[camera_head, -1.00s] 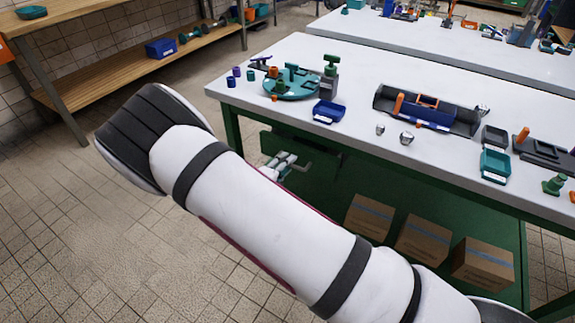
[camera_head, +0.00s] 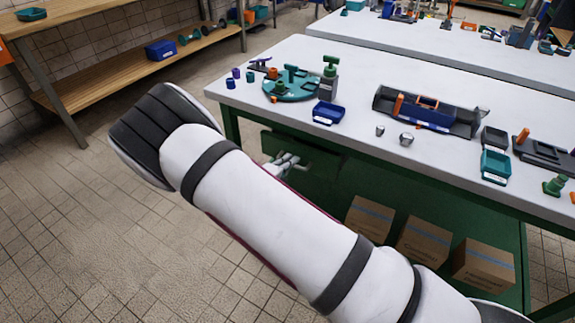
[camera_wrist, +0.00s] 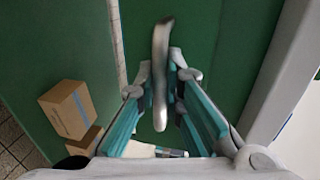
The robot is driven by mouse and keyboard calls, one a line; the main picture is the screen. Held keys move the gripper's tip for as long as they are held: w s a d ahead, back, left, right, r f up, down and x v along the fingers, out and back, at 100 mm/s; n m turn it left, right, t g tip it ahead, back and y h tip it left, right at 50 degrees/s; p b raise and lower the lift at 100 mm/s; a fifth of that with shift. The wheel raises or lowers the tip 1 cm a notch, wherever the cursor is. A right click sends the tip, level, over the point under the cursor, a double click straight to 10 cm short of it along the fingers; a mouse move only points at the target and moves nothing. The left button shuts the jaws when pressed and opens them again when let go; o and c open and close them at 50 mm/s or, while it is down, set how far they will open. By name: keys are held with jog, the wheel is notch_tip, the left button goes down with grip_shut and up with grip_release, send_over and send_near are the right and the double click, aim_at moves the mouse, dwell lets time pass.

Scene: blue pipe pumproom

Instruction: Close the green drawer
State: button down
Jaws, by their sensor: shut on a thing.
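The green drawer (camera_head: 318,158) is under the left end of the white-topped workbench; its dark green front shows just below the table edge, partly hidden by my arm. I cannot tell how far out it stands. In the wrist view, the green drawer front (camera_wrist: 225,45) fills the area behind the fingers. Its curved silver handle (camera_wrist: 161,50) runs between the two fingertips. My gripper (camera_wrist: 162,75) is shut on this handle. In the head view, my gripper (camera_head: 284,163) is at the drawer front, mostly behind my arm.
The white workbench top (camera_head: 360,160) holds a teal round fixture (camera_head: 291,88), a blue tray (camera_head: 328,113) and a grey toolbox (camera_head: 455,118). Cardboard boxes (camera_head: 423,242) stand on the green lower shelf. Tiled floor (camera_head: 60,230) at the left is clear.

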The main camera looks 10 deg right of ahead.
jog(key=shift+r+x, duration=0.2)
jog(key=shift+x, duration=0.7)
jog(key=shift+r+x, duration=0.2)
jog(key=shift+x, duration=0.7)
jog(key=c, duration=1.7)
grip_release()
jog(key=shift+w+d, duration=0.1)
jog(key=v, duration=1.2)
